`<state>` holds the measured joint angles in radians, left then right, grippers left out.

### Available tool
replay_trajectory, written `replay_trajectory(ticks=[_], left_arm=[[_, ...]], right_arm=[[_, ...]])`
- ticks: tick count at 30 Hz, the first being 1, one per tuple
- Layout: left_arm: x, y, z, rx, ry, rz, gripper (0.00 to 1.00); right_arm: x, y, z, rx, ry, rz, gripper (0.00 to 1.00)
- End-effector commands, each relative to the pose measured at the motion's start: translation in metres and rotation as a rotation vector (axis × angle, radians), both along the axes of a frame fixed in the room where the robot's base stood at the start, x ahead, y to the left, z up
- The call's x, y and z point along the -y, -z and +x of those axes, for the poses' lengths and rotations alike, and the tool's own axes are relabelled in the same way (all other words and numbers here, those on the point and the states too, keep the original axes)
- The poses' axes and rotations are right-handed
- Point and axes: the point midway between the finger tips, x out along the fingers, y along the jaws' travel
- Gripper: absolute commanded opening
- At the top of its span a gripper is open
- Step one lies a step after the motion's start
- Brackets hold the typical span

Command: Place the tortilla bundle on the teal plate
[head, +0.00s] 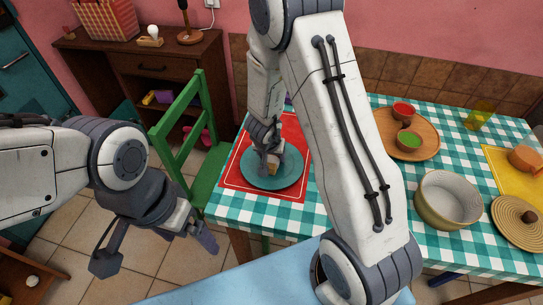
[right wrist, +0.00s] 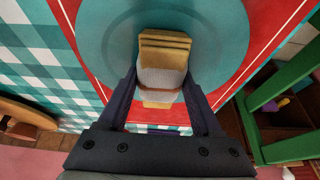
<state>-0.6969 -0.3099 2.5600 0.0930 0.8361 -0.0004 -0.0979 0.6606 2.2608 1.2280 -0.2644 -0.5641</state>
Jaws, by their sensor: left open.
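The tortilla bundle (right wrist: 162,62) is a yellow stack with a pale cloth band, seen between my right fingers in the right wrist view. It shows small in the head view (head: 272,169). My right gripper (head: 271,163) points down over the teal plate (head: 258,182) and its fingers (right wrist: 160,80) press close on both sides of the bundle. The bundle is over the plate; I cannot tell whether it touches it. The plate (right wrist: 105,35) lies on a red mat. My left gripper (head: 155,248) is open and empty, over the floor left of the table.
The red mat (head: 235,180) lies on the checkered table. A wooden tray (head: 425,150) with red and green bowls, a pot (head: 448,200) and a woven lid (head: 520,222) stand to the right. A green chair (head: 185,150) is beside the table's left edge. My right arm hides the table's middle.

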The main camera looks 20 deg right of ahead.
Motion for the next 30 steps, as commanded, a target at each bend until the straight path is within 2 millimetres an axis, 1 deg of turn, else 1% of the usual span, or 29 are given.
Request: replay_trajectory(ticks=[1, 2, 8, 11, 14, 17, 21, 24, 27, 30], left_arm=[[0.0, 0.0, 0.0, 0.0, 0.0, 0.0, 0.94], [0.0, 0.0, 0.0, 0.0, 0.0, 0.0, 0.94], [0.0, 0.0, 0.0, 0.0, 0.0, 0.0, 0.94], [0.0, -0.003, 0.0, 0.0, 0.0, 0.0, 0.94], [0.0, -0.012, 0.0, 0.0, 0.0, 0.0, 0.94], [0.0, -0.026, 0.0, 0.0, 0.0, 0.0, 0.94], [0.0, -0.048, 0.0, 0.0, 0.0, 0.0, 0.94], [0.0, -0.061, 0.0, 0.0, 0.0, 0.0, 0.94], [0.0, -0.071, 0.0, 0.0, 0.0, 0.0, 0.94], [0.0, -0.077, 0.0, 0.0, 0.0, 0.0, 0.94]], right_arm=[[0.0, 0.0, 0.0, -0.001, 0.0, 0.001, 0.91], [0.0, 0.0, 0.0, -0.002, 0.0, 0.001, 0.95], [0.0, 0.0, 0.0, -0.002, -0.001, 0.001, 0.95], [0.0, -0.004, 0.0, -0.002, -0.001, 0.001, 0.95], [-0.003, -0.016, -0.003, -0.001, -0.002, 0.001, 0.95], [-0.006, -0.035, -0.009, -0.001, -0.001, 0.001, 0.95], [-0.013, -0.067, -0.019, 0.001, -0.003, 0.001, 0.95], [-0.018, -0.085, -0.026, -0.001, -0.001, 0.001, 0.95], [-0.021, -0.1, -0.032, -0.001, -0.002, 0.001, 0.95], [-0.024, -0.109, -0.035, -0.001, -0.001, 0.0, 0.95]])
